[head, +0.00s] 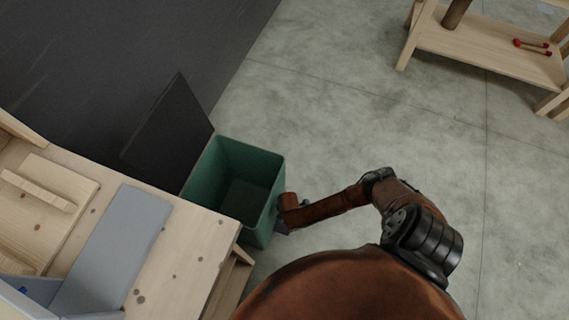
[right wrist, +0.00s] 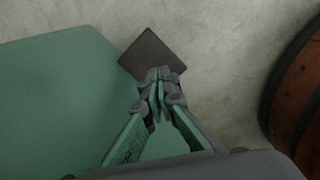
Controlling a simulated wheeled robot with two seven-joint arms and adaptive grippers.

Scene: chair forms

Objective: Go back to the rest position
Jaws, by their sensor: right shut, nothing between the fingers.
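My right arm reaches in from the lower right in the head view, and its gripper (head: 282,228) is beside the right outer side of a green bin (head: 262,232), mostly hidden by the wrist. In the right wrist view my right gripper (right wrist: 158,76) is shut and empty. The bin's green wall (right wrist: 60,100) fills the left of that view. A dark square plate (right wrist: 152,52) shows just beyond the fingertips; I cannot tell what it belongs to. My left gripper is not in view.
The bin is open, its dark lid (head: 168,132) raised against the dark wall. A wooden workbench (head: 190,262) with a grey-blue piece (head: 122,235) is at the lower left. A wooden shelf (head: 480,48) with red-tipped sticks stands at the upper right. The concrete floor between is clear.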

